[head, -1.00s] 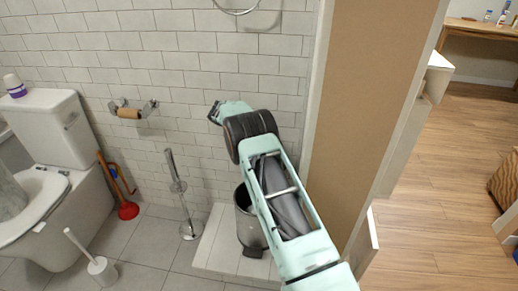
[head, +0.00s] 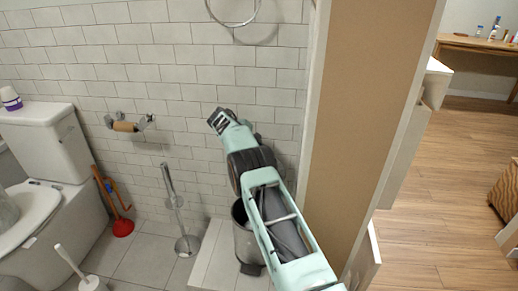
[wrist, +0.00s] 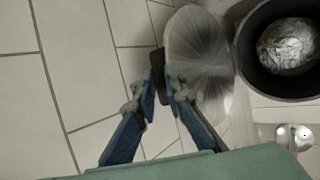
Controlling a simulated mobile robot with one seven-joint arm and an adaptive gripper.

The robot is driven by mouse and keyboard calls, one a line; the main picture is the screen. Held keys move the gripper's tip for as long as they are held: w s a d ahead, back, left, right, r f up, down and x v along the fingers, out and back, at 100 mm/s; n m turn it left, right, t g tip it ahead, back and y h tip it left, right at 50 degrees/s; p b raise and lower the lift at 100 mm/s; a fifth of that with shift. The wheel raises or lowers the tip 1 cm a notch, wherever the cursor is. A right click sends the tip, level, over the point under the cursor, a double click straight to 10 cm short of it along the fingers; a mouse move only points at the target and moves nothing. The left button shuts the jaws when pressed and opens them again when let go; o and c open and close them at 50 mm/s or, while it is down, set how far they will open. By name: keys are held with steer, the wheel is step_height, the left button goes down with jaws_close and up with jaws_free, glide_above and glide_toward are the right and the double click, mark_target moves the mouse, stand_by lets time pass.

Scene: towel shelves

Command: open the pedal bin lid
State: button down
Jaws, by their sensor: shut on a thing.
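The pedal bin (head: 246,243) is a grey metal cylinder standing on a low tiled step, partly behind my arm. Its dark open mouth shows in both views, and a crumpled liner or waste shows inside it in the wrist view (wrist: 285,45). The round brushed-metal lid (wrist: 205,58) is raised, beside the mouth. My gripper (wrist: 163,82) is closed at the lid's left edge in the wrist view, with a dark narrow piece between its fingertips. In the head view my gripper (head: 221,120) is above the bin, and the lid is hidden there.
A metal paper stand (head: 187,245) stands left of the bin. A plunger (head: 123,227), a toilet brush (head: 92,284) and the toilet (head: 60,215) are further left. A brown partition (head: 360,130) rises close at the right of my arm. Tiled floor lies between stand and brush.

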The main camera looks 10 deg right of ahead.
steer(key=shift+s+f, duration=0.1)
steer(key=shift+f, duration=0.15)
steer(key=c, duration=2.2)
jaws_free()
steer(key=shift+r, duration=0.1)
steer(key=v, duration=1.2)
